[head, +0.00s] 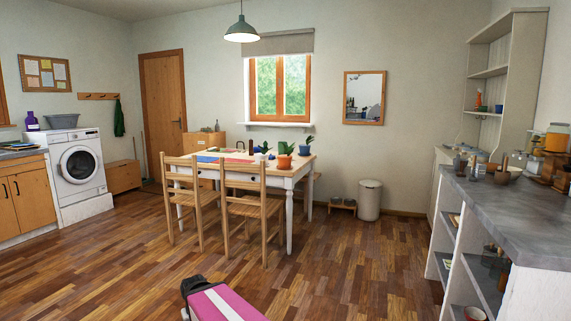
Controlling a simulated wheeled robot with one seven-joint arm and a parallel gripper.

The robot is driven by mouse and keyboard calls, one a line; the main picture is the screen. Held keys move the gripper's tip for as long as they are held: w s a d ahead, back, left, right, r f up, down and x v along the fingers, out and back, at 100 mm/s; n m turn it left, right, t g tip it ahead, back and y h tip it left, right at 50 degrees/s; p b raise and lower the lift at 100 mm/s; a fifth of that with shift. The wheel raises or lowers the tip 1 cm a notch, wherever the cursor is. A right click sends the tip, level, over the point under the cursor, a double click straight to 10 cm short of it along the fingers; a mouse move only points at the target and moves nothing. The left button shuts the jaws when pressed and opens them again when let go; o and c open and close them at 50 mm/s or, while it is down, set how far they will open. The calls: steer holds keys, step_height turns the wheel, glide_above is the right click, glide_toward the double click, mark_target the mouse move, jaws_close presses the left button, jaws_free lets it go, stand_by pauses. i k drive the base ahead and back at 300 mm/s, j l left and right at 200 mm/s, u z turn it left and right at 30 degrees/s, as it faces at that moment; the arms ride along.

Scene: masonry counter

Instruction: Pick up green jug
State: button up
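I cannot make out a green jug anywhere in the head view. Several small things on the grey counter (530,212) at the right and on the table (240,168) are too small or too overlapped to tell apart. A pink and white part of my own arm shows at the bottom edge. My gripper itself does not show.
Two wooden chairs (190,200) (252,208) stand at the table's near side. A washing machine (80,172) stands at the left, a pale bin (369,200) by the back wall. Tall shelves (491,72) rise behind the counter. The wooden floor (350,260) between table and counter is clear.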

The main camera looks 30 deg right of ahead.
mark_target(281, 151)
steer(key=z, duration=1.3)
